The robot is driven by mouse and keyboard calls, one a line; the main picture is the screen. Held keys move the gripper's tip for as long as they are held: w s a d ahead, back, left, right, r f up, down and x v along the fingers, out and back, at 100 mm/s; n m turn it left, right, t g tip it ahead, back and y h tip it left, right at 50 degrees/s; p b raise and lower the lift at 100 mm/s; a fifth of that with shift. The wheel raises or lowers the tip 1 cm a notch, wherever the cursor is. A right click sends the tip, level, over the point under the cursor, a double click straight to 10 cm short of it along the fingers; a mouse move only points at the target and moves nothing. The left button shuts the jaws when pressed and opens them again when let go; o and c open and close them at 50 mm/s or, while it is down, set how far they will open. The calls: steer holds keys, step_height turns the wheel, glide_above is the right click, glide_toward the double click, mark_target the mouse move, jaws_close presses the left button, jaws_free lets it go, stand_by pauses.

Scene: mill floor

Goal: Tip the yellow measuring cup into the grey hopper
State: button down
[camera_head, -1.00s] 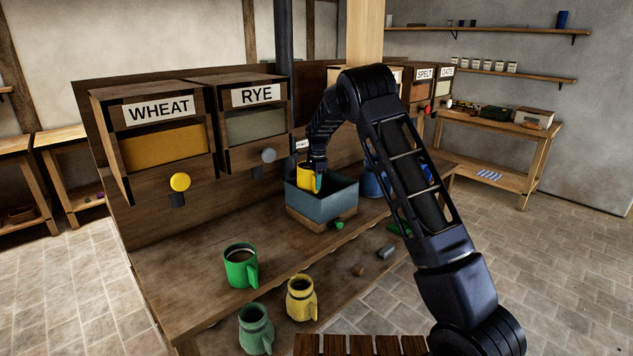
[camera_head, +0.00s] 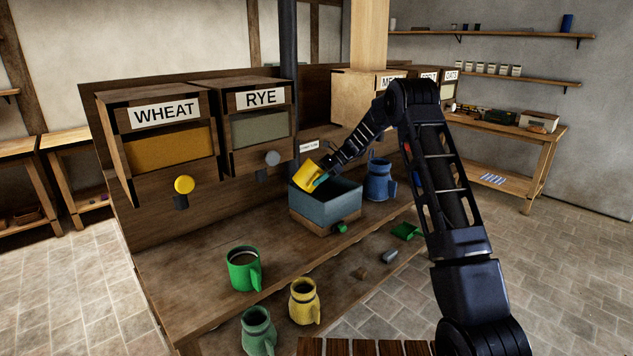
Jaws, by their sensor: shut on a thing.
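The yellow measuring cup (camera_head: 308,174) is held above the grey hopper (camera_head: 328,205), near its back left corner. The cup is tilted, its upper end leaning to the left. My gripper (camera_head: 324,178) is shut on the cup from its right side. The hopper is an open blue-grey box on a wooden base, with a small green knob on its front. The inside of the cup and the bottom of the hopper are hidden, and I cannot see any grain falling.
A blue jug (camera_head: 379,180) stands right of the hopper. A green mug (camera_head: 244,268), a yellow jug (camera_head: 304,300) and a green jug (camera_head: 258,331) stand at the front. The WHEAT bin (camera_head: 160,145) and RYE bin (camera_head: 258,125) are behind. The bench between the mugs and hopper is clear.

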mark_target(321, 171)
steer(key=y, duration=0.1)
steer(key=d+r+g+y, duration=0.1)
steer(key=y, duration=0.1)
steer(key=w+g+y, duration=0.1)
steer(key=y, duration=0.1)
steer(key=shift+d+r, duration=0.3)
steer(key=shift+d, duration=0.1)
steer(key=shift+r+g+y, duration=0.1)
steer(key=shift+g+y, duration=0.2)
steer(key=shift+y, duration=0.3)
steer(key=shift+d+r+g+y, duration=0.15)
steer(key=shift+g+y, duration=0.15)
steer(key=shift+y, duration=0.6)
steer(key=shift+r+g+y, duration=0.3)
steer(key=shift+r+y, duration=0.05)
steer(key=shift+y, duration=0.35)
